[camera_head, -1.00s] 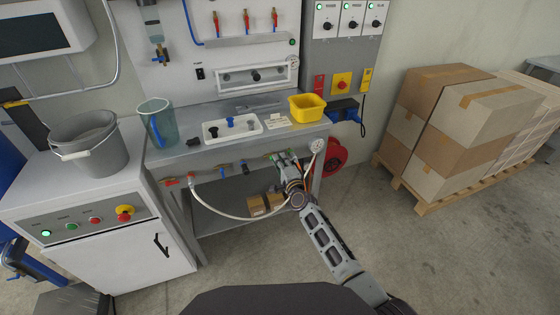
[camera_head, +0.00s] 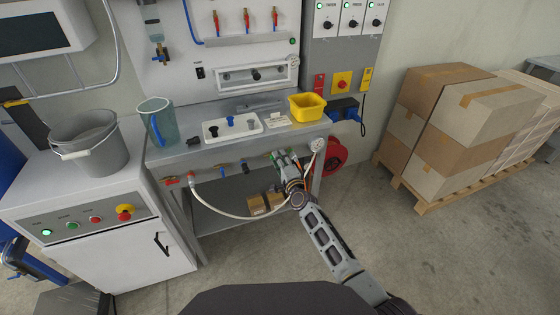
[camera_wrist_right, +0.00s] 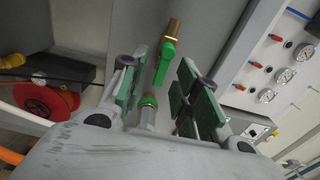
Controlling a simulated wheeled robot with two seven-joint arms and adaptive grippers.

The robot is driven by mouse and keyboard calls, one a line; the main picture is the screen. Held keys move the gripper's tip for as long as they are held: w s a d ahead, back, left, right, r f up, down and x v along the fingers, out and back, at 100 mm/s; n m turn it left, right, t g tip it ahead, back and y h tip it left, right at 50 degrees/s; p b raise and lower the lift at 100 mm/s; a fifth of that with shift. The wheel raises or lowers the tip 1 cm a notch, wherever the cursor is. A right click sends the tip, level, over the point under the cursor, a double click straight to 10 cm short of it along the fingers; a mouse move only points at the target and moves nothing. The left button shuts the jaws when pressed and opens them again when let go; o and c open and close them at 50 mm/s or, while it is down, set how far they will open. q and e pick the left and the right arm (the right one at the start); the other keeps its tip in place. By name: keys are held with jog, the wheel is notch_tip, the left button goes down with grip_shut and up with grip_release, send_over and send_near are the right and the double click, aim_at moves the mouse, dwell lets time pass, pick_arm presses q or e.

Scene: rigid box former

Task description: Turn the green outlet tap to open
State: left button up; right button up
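The green outlet tap (camera_wrist_right: 165,62) has a green lever and a brass end in the right wrist view, with a second green-ringed metal fitting (camera_wrist_right: 148,105) below it. In the head view the green tap (camera_head: 270,155) is small at the bench's front edge and partly hidden by my right gripper. My right gripper (camera_head: 284,158) is at the tap. In the right wrist view its green-padded fingers (camera_wrist_right: 163,88) stand apart on either side of the lever, with gaps visible. Contact cannot be made out. My left gripper is not in view.
A red tap (camera_head: 172,181) and a blue tap (camera_head: 244,167) sit along the same bench edge. A pale hose (camera_head: 240,216) hangs below. A red reel (camera_head: 335,154) is close right of the gripper. Stacked cartons (camera_head: 440,170) stand farther right; floor between is free.

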jog(key=shift+s, duration=0.15)
jog(key=v, duration=0.7)
dwell(0.6)
